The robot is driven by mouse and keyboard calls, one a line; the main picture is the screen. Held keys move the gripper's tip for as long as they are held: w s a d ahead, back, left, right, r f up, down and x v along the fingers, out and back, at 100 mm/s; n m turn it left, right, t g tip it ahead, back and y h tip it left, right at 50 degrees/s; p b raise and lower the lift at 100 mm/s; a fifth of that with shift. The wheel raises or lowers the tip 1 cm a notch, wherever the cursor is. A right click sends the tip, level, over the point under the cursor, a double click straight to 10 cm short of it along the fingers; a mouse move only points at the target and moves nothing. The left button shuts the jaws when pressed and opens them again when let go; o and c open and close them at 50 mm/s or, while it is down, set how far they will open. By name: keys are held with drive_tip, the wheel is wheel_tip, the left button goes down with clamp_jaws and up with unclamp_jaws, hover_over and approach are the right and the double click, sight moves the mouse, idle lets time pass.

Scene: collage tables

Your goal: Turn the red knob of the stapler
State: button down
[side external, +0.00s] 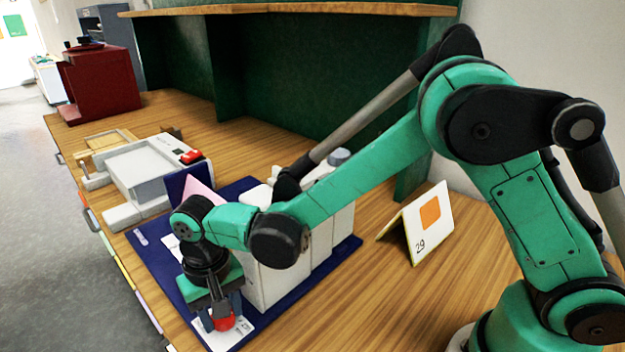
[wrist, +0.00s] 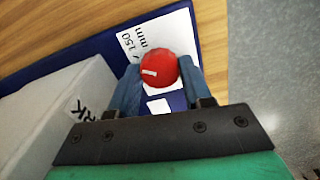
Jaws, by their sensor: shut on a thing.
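The red knob (wrist: 158,71) is round with a short white mark, and sits between the two blue fingers of my gripper (wrist: 160,84) in the wrist view. In the side view the knob (side external: 224,322) shows low between the fingertips of my gripper (side external: 221,314), which points down. My gripper is shut on the knob. The white stapler body (side external: 274,284) stands beside it on a dark blue base (side external: 146,262). In the wrist view the white body (wrist: 52,112) lies to the left. Part of the stapler is hidden behind my arm.
A white and grey machine (side external: 141,172) with a red switch stands behind on the wooden table (side external: 342,306). A folded card marked 29 (side external: 420,225) stands at right. A dark red machine (side external: 101,82) is at the far left. The table's front edge is close to my gripper.

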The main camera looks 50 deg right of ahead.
drive_tip(key=shift+c, duration=1.9)
unclamp_jaws()
drive_tip(key=shift+r, duration=0.15)
drive_tip(key=shift+r, duration=2.7)
drive_tip(key=shift+s, duration=0.1)
